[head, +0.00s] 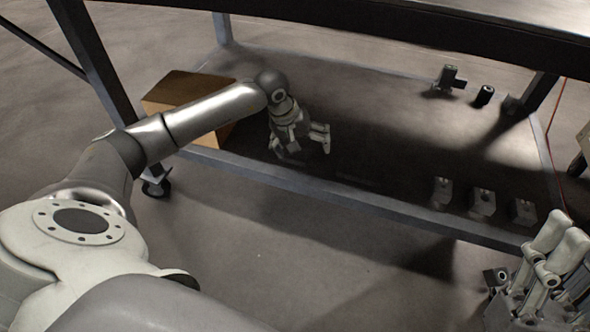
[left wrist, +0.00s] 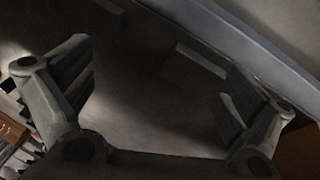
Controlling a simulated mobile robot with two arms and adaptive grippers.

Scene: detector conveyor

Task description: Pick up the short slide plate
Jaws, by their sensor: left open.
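My left gripper (head: 308,140) is over the dark lower shelf, just right of the wooden box. In the left wrist view its two fingers are spread wide, with nothing between them (left wrist: 160,88). Beyond the fingers, a flat grey strip (left wrist: 200,60), which looks like a slide plate, lies on the dark shelf close to the shelf's rim. In the head view, neither plate is clear in the shadow. My right gripper (head: 556,250) is at the lower right.
The wooden box (head: 188,95) stands on the left of the shelf (head: 390,205). Several small grey blocks (head: 482,200) stand along its front right. Another grey part (head: 447,77) and a black cylinder (head: 484,95) stand at the back right. The table top (head: 400,25) overhangs the shelf.

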